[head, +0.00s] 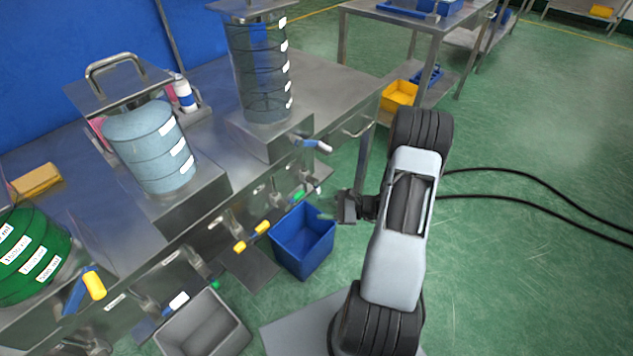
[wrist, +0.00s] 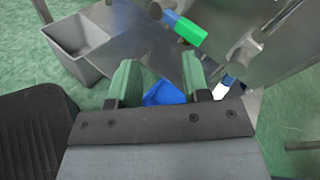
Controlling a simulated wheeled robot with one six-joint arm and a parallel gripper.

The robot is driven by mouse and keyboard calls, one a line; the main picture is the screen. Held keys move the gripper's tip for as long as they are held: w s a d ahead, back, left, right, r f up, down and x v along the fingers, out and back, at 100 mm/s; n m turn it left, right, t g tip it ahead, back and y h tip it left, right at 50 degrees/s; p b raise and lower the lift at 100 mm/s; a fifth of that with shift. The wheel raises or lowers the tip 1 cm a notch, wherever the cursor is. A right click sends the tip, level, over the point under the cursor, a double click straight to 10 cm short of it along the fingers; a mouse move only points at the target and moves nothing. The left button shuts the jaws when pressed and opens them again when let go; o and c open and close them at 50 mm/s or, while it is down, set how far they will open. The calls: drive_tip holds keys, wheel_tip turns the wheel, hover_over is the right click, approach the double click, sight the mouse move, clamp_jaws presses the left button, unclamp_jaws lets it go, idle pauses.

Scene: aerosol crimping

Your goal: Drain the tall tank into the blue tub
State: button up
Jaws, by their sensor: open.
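The tall tank (head: 262,75) is a clear cylinder with white level labels on a steel block at the back right of the bench. A valve with a blue, white-tipped handle (head: 316,145) sits at its block's front. The blue tub (head: 303,243) stands low in front of the bench below; I cannot make out its contents. My gripper (head: 332,206) is open and empty, just right of the tub's upper edge. In the wrist view, part of the tub (wrist: 163,94) shows between the two pale green fingers, with a green valve handle (wrist: 189,32) beyond them.
A light blue tank (head: 150,150) and a green tank (head: 30,255) stand left on the bench. Grey tub (head: 205,325) stands at lower left. Several valves with coloured handles, including a yellow one (head: 262,227), jut from the bench front. Green floor right is open, with black cables.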

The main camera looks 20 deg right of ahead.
sight(319, 192)
drive_tip(key=d+f+m+t+h+p, duration=0.3)
drive_tip(key=d+f+m+t+h, duration=0.3)
drive_tip(key=d+m+t, duration=0.25)
drive_tip(key=shift+m+g, duration=0.25)
drive_tip(key=shift+g, duration=0.1)
drive_tip(key=b+x, duration=0.1)
drive_tip(key=x, duration=1.1)
drive_tip(key=shift+w+a, duration=0.25)
drive_tip(key=shift+w, duration=0.1)
drive_tip(key=shift+c, duration=0.4)
clamp_jaws()
